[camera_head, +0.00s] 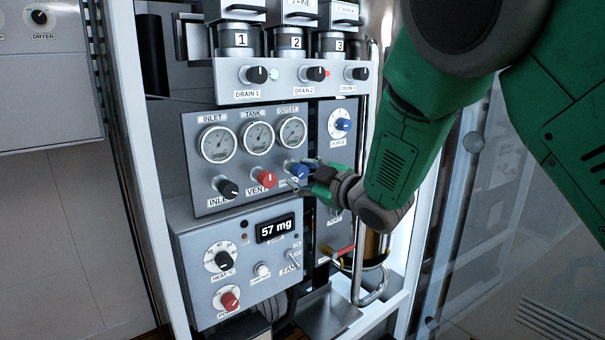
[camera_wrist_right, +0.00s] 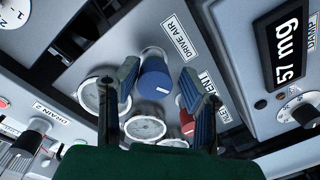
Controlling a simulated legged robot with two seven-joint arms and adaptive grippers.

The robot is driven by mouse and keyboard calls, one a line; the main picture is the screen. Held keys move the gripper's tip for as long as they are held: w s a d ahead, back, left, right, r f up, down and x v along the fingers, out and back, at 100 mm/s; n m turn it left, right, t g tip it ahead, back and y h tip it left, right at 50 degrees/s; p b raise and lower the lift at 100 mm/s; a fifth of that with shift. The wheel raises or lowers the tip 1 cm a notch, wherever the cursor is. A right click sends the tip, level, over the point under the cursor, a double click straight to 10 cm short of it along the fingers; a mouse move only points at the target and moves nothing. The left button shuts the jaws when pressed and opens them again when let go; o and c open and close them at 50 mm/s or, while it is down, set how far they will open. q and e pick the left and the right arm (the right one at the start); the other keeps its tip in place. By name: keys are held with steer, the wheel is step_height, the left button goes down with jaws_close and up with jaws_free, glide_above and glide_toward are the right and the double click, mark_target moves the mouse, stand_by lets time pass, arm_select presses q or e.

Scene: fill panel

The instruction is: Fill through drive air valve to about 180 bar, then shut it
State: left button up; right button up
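The drive air valve is a blue knob (camera_head: 297,170) at the lower right of the gauge panel (camera_head: 205,195). In the right wrist view the blue knob (camera_wrist_right: 154,80) sits beside its DRIVE AIR label (camera_wrist_right: 180,36). My right gripper (camera_head: 311,180) is at this knob. In the wrist view its two fingers (camera_wrist_right: 160,76) are spread, one on each side of the knob; I cannot tell whether they touch it. The inlet (camera_head: 217,144), tank (camera_head: 258,138) and outlet (camera_head: 292,132) gauges are above; their readings are too small to tell. My left gripper is not in view.
A red vent knob (camera_head: 266,179) and a black inlet knob (camera_head: 228,188) sit left of the blue knob. A blue purge knob (camera_head: 343,124) is to the upper right. Below, a box (camera_head: 190,290) has a display reading 57 mg (camera_head: 276,228). Drain knobs line the shelf (camera_head: 238,93) above.

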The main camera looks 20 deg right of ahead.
steer(key=shift+r, duration=0.1)
steer(key=shift+s+d, duration=0.15)
steer(key=shift+s, duration=0.05)
steer(key=v, duration=1.1)
steer(key=shift+s, duration=0.2)
stand_by(5.2)
